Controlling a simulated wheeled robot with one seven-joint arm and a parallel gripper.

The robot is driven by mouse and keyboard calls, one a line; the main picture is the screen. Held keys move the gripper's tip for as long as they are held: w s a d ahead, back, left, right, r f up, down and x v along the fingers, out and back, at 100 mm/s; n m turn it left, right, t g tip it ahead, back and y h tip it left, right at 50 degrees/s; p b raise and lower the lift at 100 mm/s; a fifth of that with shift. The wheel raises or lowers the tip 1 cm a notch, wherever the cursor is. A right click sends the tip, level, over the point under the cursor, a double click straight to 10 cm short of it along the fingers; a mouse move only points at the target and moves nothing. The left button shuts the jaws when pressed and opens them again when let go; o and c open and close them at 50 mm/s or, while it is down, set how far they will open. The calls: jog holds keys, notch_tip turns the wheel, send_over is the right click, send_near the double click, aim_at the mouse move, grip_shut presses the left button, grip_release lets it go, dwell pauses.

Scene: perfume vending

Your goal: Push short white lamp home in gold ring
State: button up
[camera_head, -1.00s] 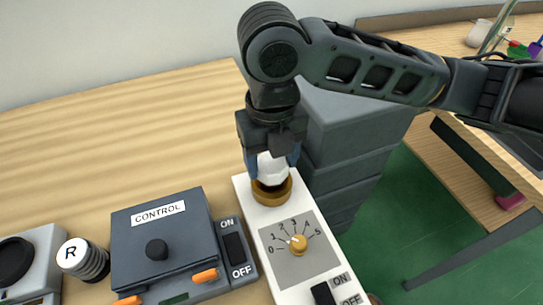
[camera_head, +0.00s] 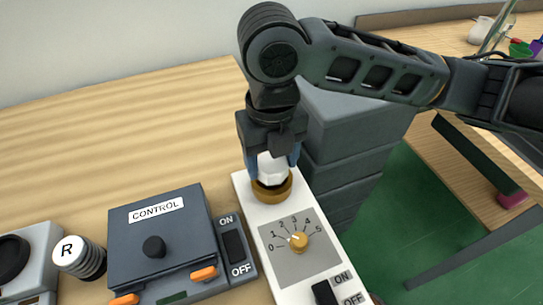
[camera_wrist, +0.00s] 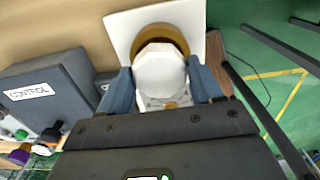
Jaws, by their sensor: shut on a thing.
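The short white lamp (camera_head: 271,168) stands upright at the gold ring (camera_head: 272,190) on the far end of the white panel (camera_head: 243,190). My gripper (camera_head: 271,158) is above the ring with its blue fingers shut on the lamp from both sides. In the wrist view the white lamp (camera_wrist: 160,72) sits between the two fingers, with the gold ring (camera_wrist: 161,34) around its far end. The lamp's lower end is inside or against the ring; its exact depth cannot be seen.
The white panel carries a gold knob (camera_head: 299,241) on a 0–5 dial and a black switch (camera_head: 324,293). A dark CONTROL box (camera_head: 160,240) stands left of it, with a roll marked R (camera_head: 78,256) beyond. Grey drawers (camera_head: 345,150) stand close on the right. The wooden table behind is clear.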

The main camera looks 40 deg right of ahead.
jog(key=shift+f+b, duration=0.5)
dwell(1.0)
jog(key=o, duration=1)
jog(key=shift+o, duration=0.4)
jog(key=shift+r, duration=0.1)
jog(key=shift+r+p, duration=2.55)
jog(key=shift+r, duration=0.9)
